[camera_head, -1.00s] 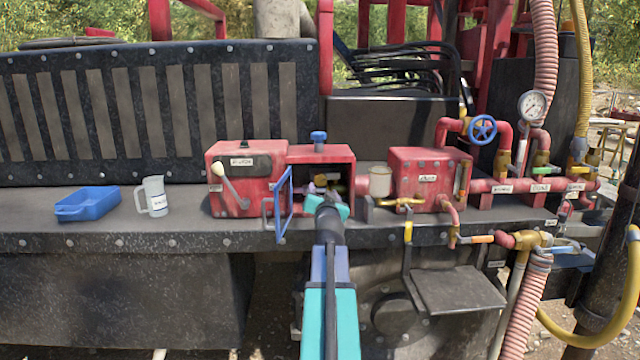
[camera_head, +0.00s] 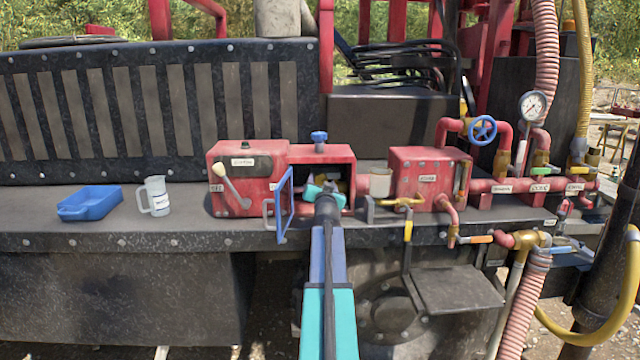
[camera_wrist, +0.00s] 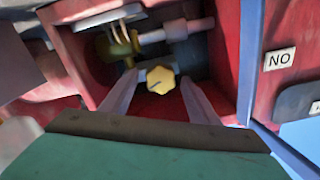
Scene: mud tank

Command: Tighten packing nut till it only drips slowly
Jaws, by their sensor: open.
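The packing nut is probably the small yellow knob-like piece (camera_wrist: 161,79) inside the red housing in the wrist view. It has a dark line on its face. My gripper (camera_wrist: 160,92) is open, with one finger on each side of this piece. Whether the fingers touch it I cannot tell. Behind it, a pale shaft (camera_wrist: 180,30) runs into a brass fitting (camera_wrist: 118,45). In the head view my gripper (camera_head: 326,188) is at the mouth of the red open-fronted box (camera_head: 312,154) and hides most of its inside. No drip can be made out.
A blue-framed door (camera_head: 284,205) stands open left of my gripper. A blue tray (camera_head: 88,203) and a clear jug (camera_head: 155,196) stand on the deck at left. A red pump box (camera_head: 428,180) with brass valves and pipes is at right. A label reading "NO" (camera_wrist: 280,59) shows beside the opening.

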